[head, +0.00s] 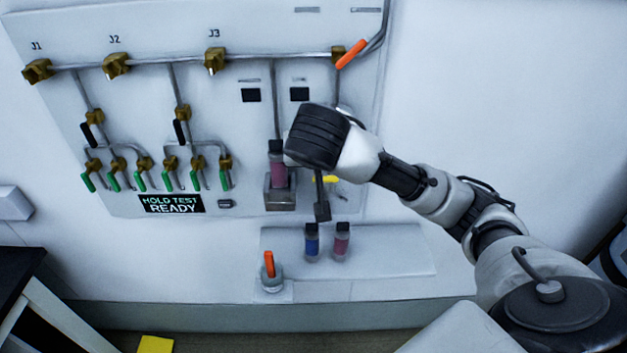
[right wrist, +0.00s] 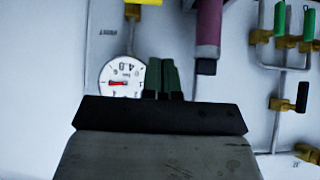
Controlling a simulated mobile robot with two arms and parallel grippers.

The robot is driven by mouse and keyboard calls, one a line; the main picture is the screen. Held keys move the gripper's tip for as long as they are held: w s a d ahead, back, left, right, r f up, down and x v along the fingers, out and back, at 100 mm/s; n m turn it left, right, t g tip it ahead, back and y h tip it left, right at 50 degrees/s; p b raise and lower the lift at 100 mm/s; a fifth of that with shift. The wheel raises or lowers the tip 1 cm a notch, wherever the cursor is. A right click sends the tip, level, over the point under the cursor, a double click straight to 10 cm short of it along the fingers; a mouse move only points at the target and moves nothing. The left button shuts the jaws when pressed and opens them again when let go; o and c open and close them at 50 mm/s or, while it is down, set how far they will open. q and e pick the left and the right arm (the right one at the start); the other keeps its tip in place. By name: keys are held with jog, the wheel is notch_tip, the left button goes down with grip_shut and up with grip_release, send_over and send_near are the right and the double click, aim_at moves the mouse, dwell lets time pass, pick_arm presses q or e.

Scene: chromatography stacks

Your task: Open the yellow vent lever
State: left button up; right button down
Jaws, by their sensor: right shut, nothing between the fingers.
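The yellow vent lever (head: 331,180) shows on the wall panel in the head view, just below my right wrist and partly hidden. It looks roughly level. In the right wrist view, a yellow piece (right wrist: 148,2) is cut off by the top edge, with a brass fitting beside it. My right gripper (right wrist: 162,76) is shut and empty, its dark green fingertips in front of the panel beside a round gauge (right wrist: 119,80) with a red needle. The fingertips look apart from the yellow piece. In the head view the fingers are hidden behind my wrist. My left gripper is not in view.
A pink column (head: 278,172) hangs left of my right wrist. A dark fitting (head: 322,208) sits below the lever. Several green-handled valves are at left.

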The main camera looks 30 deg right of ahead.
jog(key=p, duration=0.1)
send_over(325, 179)
jog(key=a, duration=0.3)
notch_tip(325, 179, down, 5)
jog(key=shift+w+d+f+p, duration=0.15)
jog(key=shift+f+p, duration=0.25)
jog(key=shift+f, duration=1.55)
jog(key=shift+w+a+f+p, duration=0.1)
jog(key=shift+a+f+p, duration=0.15)
jog(key=shift+p, duration=0.3)
jog(key=shift+n+g+h, duration=0.4)
jog(key=shift+h, duration=0.1)
jog(key=shift+f+p, duration=2.05)
jog(key=shift+f, duration=0.3)
